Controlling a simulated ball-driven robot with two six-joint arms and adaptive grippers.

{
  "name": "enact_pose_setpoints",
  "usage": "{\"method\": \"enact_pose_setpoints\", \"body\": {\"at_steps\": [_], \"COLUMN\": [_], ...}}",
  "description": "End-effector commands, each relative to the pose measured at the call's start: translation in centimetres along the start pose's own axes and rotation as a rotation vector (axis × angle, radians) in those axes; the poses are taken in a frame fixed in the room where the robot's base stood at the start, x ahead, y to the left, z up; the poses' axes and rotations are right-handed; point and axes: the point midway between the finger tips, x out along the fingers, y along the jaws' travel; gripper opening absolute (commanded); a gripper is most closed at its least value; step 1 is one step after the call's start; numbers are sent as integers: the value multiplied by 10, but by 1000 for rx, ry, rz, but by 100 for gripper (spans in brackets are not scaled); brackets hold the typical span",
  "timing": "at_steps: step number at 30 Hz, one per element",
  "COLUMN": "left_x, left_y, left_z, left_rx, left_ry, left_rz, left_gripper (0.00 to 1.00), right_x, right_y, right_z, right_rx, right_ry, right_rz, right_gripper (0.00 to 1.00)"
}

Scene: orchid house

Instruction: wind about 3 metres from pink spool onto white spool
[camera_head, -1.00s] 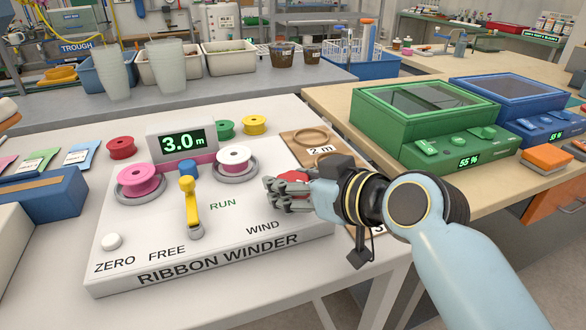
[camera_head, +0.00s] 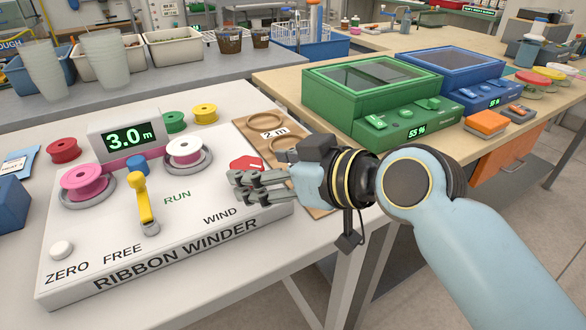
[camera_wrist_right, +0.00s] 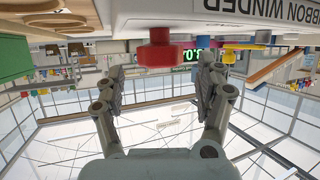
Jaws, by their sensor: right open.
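The ribbon winder (camera_head: 190,222) shows 3.0 m on its display (camera_head: 128,139). The pink spool (camera_head: 85,181) sits in the left grey holder, and the white spool (camera_head: 187,151) sits in the right one with some pink on its core. A pink band runs behind the blue post (camera_head: 136,165). The yellow lever (camera_head: 146,205) stands between FREE and RUN. My right gripper (camera_head: 236,187) is open and empty, just in front of the red knob (camera_head: 247,163) by WIND. The knob also shows in the right wrist view (camera_wrist_right: 155,56), beyond the open fingers (camera_wrist_right: 160,80). My left gripper is out of view.
Red (camera_head: 63,151), green (camera_head: 173,122) and yellow (camera_head: 204,113) spools stand at the winder's back. A wooden board (camera_head: 252,123) marked 2 m lies to its right. A green box (camera_head: 375,100) and a blue box (camera_head: 462,80) stand on the far bench.

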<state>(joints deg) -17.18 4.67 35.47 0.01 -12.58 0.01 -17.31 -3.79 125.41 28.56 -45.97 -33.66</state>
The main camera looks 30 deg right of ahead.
Motion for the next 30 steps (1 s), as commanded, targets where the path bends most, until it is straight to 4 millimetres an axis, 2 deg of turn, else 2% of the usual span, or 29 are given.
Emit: {"method": "enact_pose_setpoints", "body": {"at_steps": [1,6,12,30], "left_x": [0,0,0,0], "left_y": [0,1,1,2], "left_z": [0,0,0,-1], "left_rx": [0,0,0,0], "left_ry": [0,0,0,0], "left_rz": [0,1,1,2], "left_gripper": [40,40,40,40], "right_x": [-13,-48,-69,-73], "right_y": [0,-1,0,-1], "right_z": [1,0,0,3], "right_rx": [-5,-5,-3,0], "right_ry": [-2,-2,-1,-13], "right_rz": [-1,-2,-1,-1], "right_gripper": [72,72,72,72]}}
